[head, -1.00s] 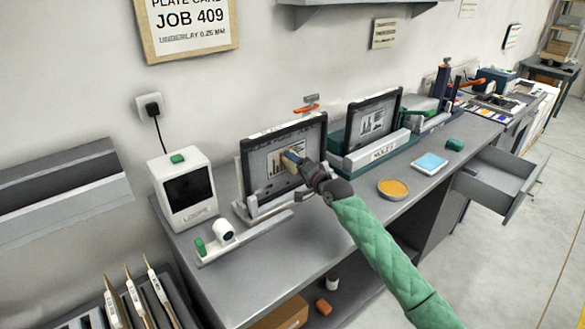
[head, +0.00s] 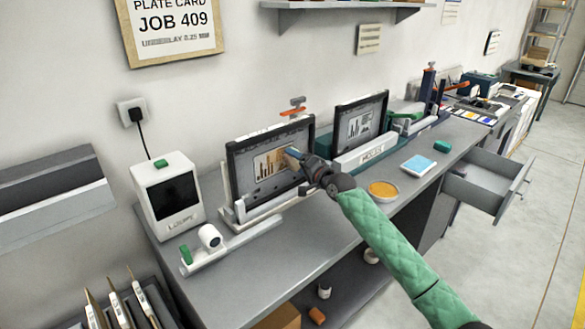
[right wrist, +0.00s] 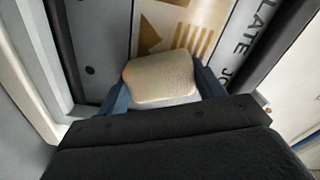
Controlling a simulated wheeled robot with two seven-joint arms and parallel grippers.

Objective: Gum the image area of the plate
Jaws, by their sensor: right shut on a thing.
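The plate (head: 240,185) stands upright in a black frame on the bench, at the left of two such framed panels. Its image area (head: 265,165), with dark bars, has an amber tint. My right gripper (head: 303,160) is shut on a pale tan sponge (right wrist: 160,78), at the right part of the image area. The sponge is against or just in front of the plate; contact is not clear. The right wrist view shows brown printed shapes and lettering behind it. A round dish of amber liquid (head: 382,189) sits on the bench to the right. My left gripper is not in view.
A white box device (head: 168,195) and a white bar with a round dial (head: 210,237) stand left of the plate. The second framed panel (head: 360,125), a blue pad (head: 418,165) and an open drawer (head: 485,180) are to the right. The bench front is mostly clear.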

